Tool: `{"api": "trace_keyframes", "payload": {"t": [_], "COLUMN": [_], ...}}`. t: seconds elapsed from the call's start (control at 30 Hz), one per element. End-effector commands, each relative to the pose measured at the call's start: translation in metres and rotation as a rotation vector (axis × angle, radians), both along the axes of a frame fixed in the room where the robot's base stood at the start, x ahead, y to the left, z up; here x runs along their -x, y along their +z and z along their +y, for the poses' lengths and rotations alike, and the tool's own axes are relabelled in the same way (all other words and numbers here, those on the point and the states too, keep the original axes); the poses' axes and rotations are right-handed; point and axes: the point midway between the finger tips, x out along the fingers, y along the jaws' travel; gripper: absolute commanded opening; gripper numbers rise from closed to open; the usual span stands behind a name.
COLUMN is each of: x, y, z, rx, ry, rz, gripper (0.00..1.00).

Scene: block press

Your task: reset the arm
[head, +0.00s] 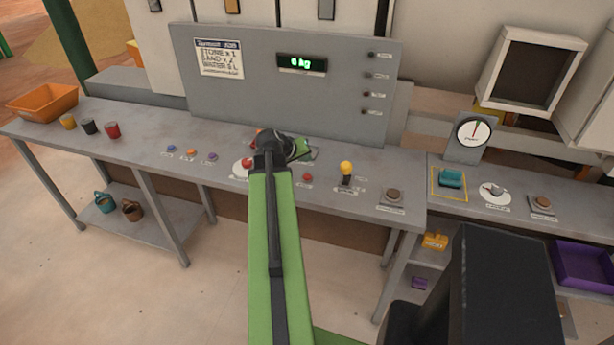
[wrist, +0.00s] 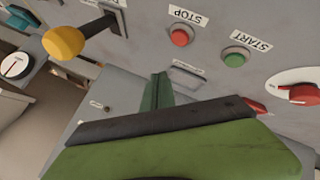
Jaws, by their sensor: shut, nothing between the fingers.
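My arm reaches forward over the grey bench (head: 350,205) in the head view. My gripper (head: 304,150) is at its far end, low before the upright panel and partly hidden by the wrist. In the wrist view my gripper (wrist: 158,92) shows as a narrow green finger piece past the dark-edged green body. The fingers are shut with nothing between them. The gripper is near the red STOP button (wrist: 180,36) and the green START button (wrist: 236,57). I cannot tell whether it touches the bench.
A yellow-knobbed lever (head: 346,169) stands right of my gripper, and a red dial (head: 247,163) is left of it. The grey panel (head: 230,95) rises behind. A gauge (head: 474,132) and a teal block (head: 451,178) are on the right bench. An orange bin (head: 42,102) is far left.

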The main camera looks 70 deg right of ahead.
Motion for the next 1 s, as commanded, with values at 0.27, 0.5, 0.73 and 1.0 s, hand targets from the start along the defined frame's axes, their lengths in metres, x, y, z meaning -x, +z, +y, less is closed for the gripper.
{"api": "trace_keyframes", "payload": {"t": [0.27,0.5,0.73,1.0], "x": [0.000,-0.042,-0.208,-0.347], "y": [0.000,0.000,-0.002,-0.022], "z": [0.000,0.015,0.113,0.305], "rx": [0.000,0.000,-0.010,-0.142], "ry": [0.000,0.064,0.338,0.636], "rz": [0.000,-0.001,-0.011,-0.037], "gripper": [0.00,0.00,0.00,0.00]}}
